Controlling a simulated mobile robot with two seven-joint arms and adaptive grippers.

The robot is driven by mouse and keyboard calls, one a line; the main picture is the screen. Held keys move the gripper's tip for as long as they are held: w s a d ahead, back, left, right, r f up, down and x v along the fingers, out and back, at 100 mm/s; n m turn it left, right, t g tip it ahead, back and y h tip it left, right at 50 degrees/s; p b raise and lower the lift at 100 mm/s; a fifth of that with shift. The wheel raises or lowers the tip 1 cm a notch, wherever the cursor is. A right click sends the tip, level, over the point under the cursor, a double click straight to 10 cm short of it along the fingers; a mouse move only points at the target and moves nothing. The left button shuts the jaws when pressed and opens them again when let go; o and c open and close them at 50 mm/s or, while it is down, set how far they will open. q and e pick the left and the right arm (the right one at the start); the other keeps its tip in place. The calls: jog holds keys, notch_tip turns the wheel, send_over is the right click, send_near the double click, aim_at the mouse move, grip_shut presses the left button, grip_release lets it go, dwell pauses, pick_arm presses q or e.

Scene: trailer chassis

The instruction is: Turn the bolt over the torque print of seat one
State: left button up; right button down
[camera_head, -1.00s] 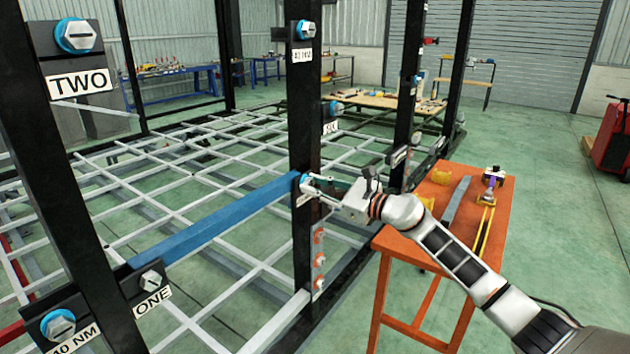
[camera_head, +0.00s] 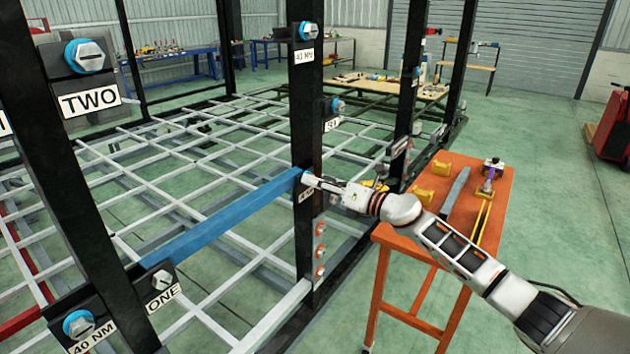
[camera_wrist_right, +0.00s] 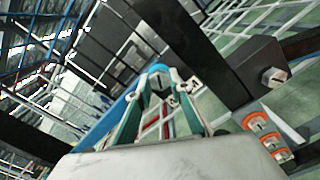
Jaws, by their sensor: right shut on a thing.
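My right gripper (camera_head: 316,183) reaches in from the right to the black middle post (camera_head: 308,130). Its fingers (camera_wrist_right: 160,85) are shut on a bolt with a blue washer (camera_wrist_right: 157,70) at the right end of the blue beam (camera_head: 220,215). The fingers mostly hide the bolt head. A partly covered white print (camera_head: 306,195) sits just below it. At the beam's left end, a label ONE (camera_head: 163,298) hangs under a grey bolt (camera_head: 162,280). A blue-washered bolt (camera_head: 78,324) sits above a 40 NM print (camera_head: 90,337). My left gripper is out of view.
An orange table (camera_head: 420,215) with yellow blocks (camera_head: 424,196) and tools stands under my right forearm. A plate labelled TWO (camera_head: 89,101) is on the left post. Orange-ringed bolts (camera_head: 320,251) line the middle post below my gripper. A white grid frame fills the left.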

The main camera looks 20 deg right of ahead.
jog(key=m, duration=2.3)
jog(key=shift+d+f, duration=0.15)
jog(key=shift+f, duration=0.1)
jog(key=shift+s, duration=0.1)
jog(key=c, duration=1.8)
grip_release()
jog(key=shift+d+r, duration=0.1)
jog(key=shift+r, duration=0.1)
jog(key=v, duration=1.2)
